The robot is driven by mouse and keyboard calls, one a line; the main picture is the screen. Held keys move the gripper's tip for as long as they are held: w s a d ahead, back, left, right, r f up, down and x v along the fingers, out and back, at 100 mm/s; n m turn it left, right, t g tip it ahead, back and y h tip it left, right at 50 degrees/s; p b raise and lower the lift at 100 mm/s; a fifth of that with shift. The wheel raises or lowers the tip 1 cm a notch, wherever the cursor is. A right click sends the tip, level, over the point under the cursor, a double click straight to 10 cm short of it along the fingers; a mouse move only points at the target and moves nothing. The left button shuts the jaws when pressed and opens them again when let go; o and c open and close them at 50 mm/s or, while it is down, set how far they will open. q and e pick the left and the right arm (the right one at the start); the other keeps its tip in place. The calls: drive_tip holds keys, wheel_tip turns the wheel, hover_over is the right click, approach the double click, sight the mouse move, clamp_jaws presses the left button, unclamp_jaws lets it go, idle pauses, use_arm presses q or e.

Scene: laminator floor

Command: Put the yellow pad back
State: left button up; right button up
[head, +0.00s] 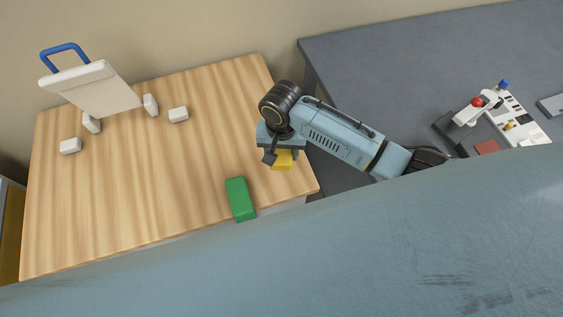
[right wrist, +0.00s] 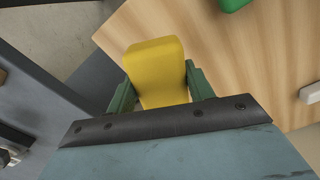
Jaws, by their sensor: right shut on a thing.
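The yellow pad (head: 282,161) is at the right edge of the wooden table, mostly hidden under my right gripper (head: 279,155) in the head view. In the right wrist view the yellow pad (right wrist: 156,70) sits between the two green fingers of my right gripper (right wrist: 158,85), which is shut on it. I cannot tell whether the pad touches the table. My left gripper is not in view.
A green block (head: 240,199) lies on the wooden table (head: 160,190), left of my right gripper. A grey table (head: 380,60) with a device (head: 478,108) is at right.

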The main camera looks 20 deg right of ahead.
wheel_tip(320, 180, down, 3)
drive_tip(key=shift+r, duration=0.1)
drive_tip(key=shift+f+b, duration=0.45)
drive_tip(key=shift+f, duration=1.6)
drive_tip(key=shift+f, duration=0.15)
drive_tip(key=o, duration=0.9)
drive_tip(key=shift+o, duration=0.2)
wheel_tip(320, 180, up, 12)
drive_tip(key=shift+r+p, duration=0.2)
drive_tip(key=shift+p, duration=0.7)
